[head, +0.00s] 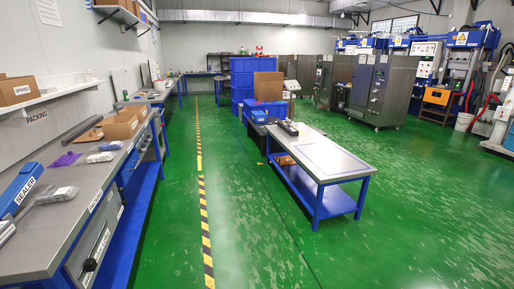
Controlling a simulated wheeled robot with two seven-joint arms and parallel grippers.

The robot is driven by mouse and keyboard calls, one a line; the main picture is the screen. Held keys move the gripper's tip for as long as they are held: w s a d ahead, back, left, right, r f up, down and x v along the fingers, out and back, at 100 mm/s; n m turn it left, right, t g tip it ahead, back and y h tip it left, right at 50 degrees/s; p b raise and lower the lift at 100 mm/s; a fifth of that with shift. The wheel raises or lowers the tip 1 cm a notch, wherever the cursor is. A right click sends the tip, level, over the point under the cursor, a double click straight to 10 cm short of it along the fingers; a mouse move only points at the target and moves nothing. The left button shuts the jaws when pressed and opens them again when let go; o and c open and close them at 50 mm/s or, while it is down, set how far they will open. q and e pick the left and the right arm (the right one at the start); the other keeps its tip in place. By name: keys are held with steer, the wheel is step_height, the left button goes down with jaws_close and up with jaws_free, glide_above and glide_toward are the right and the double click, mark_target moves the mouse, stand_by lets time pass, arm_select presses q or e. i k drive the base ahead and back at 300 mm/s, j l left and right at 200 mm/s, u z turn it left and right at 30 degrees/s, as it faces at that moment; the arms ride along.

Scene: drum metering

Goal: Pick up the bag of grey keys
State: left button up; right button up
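Several small clear bags lie on the grey packing bench (30,247) at the left. The nearest bag (57,194) has dark grey contents and lies flat beside the blue sealer; it looks like the bag of grey keys, but its contents are too small to make out surely. A paler grey-white bag (101,157) and another whitish bag (110,146) lie farther back. Neither of my grippers is in view.
A blue sealer (22,188), a purple item (65,159) and open cardboard boxes (120,126) share the bench. A shelf (48,96) hangs above. Green floor with a yellow-black line (206,235) is clear right of the bench. A blue-legged table (345,168) stands mid-room.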

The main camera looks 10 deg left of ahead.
mark_target(66, 194)
steer(key=i+u, duration=0.1)
steer(key=i, duration=0.6)
steer(key=i+l+u, duration=0.1)
steer(key=i, duration=0.6)
steer(key=i+l+u, duration=0.1)
steer(key=i, duration=0.6)
steer(key=i+l+u, duration=0.15)
steer(key=i+u, duration=0.3)
steer(key=i+l+u, duration=0.25)
steer(key=u, duration=0.15)
steer(key=i+l+u, duration=0.3)
steer(key=l+u, duration=0.15)
steer(key=i+l+u, duration=0.2)
steer(key=l+u, duration=0.25)
steer(key=i+l+u, duration=0.1)
steer(key=l, duration=0.15)
steer(key=i+l+u, duration=0.1)
steer(key=l, duration=0.2)
steer(key=u, duration=1.7)
